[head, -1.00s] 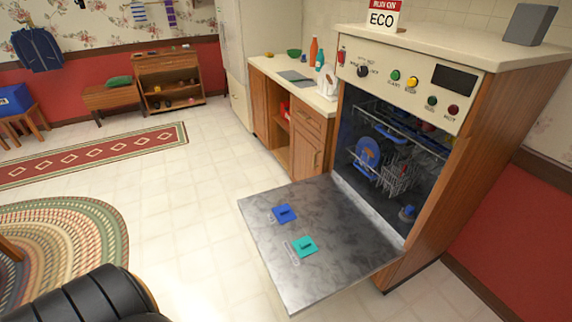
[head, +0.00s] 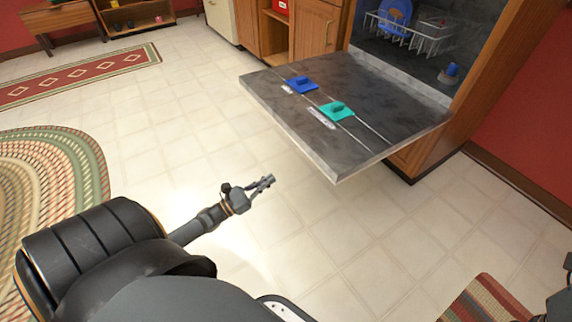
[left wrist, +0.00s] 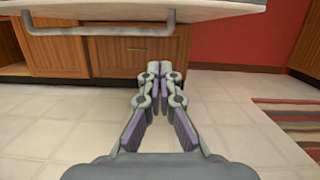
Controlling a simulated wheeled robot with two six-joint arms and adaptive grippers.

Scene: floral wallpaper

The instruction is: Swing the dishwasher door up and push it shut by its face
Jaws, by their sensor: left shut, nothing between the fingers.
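The dishwasher door (head: 265,100) is swung down and lies open, about level, above the floor. Its inner side faces up. My left gripper (head: 268,181) is shut and empty, low over the floor in front of the door's near edge and apart from it. In the left wrist view my shut fingertips (left wrist: 160,68) point toward the cabinet. The door (left wrist: 230,9) spans the top there, with a bar handle (left wrist: 100,43) hanging below it. The dishwasher's opening (head: 365,50) shows a rack inside. My right gripper is not seen.
A blue tab (head: 302,83) and a teal tab (head: 338,109) sit on the door's inner side. Wooden cabinets (head: 315,30) stand left of the dishwasher. A striped rug (head: 485,300) lies at lower right. Tiled floor before the door is clear.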

